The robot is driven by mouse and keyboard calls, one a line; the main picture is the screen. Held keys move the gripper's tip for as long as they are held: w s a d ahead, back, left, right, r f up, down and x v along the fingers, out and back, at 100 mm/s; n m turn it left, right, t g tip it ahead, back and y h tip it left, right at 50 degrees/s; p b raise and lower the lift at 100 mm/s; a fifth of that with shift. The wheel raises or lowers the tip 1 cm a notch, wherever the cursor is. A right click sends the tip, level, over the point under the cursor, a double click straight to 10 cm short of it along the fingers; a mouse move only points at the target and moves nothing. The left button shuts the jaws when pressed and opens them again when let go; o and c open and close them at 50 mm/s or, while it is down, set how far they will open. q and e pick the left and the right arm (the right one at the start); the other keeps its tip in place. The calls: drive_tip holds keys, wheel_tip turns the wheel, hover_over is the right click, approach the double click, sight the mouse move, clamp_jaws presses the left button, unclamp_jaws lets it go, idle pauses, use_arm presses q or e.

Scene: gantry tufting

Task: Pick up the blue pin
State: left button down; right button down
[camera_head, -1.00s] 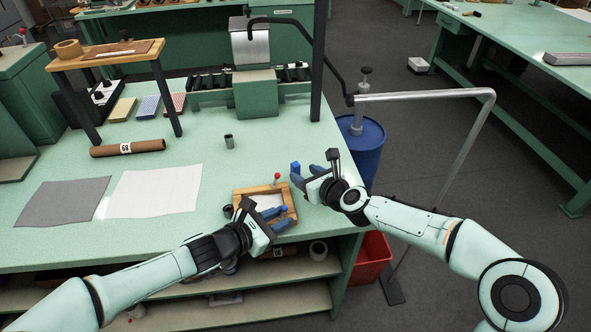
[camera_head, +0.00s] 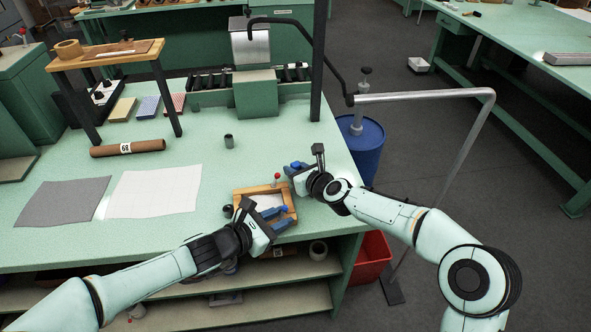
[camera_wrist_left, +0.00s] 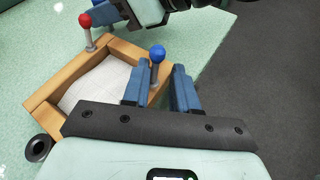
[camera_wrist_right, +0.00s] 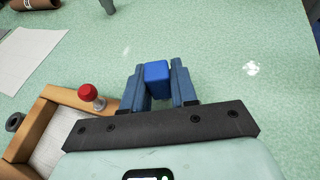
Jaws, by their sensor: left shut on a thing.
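The blue pin (camera_wrist_left: 157,53) has a round blue head on a grey stem. It stands upright at a corner of the wooden frame (camera_wrist_left: 60,85). In the head view its head (camera_head: 283,209) shows beside my left gripper (camera_head: 277,218).
A red pin (camera_wrist_right: 89,92) stands at another frame corner. Pale cloth (camera_head: 155,190) and grey cloth (camera_head: 62,202) lie to the left. A small dark cylinder (camera_head: 229,141) stands behind. The bench's right edge is near my right arm.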

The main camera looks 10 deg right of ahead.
sight(295, 165)
use_arm(q)
drive_tip(key=shift+a+f, duration=0.2)
drive_tip(key=shift+f, duration=0.3)
use_arm(e)
wheel_tip(295, 165, up, 8)
drive_tip(key=shift+a, duration=0.1)
drive_tip(key=shift+r, duration=1)
use_arm(q)
drive_tip(key=c, duration=0.8)
unclamp_jaws()
drive_tip(key=shift+r, duration=0.15)
use_arm(e)
drive_tip(key=shift+f, duration=0.1)
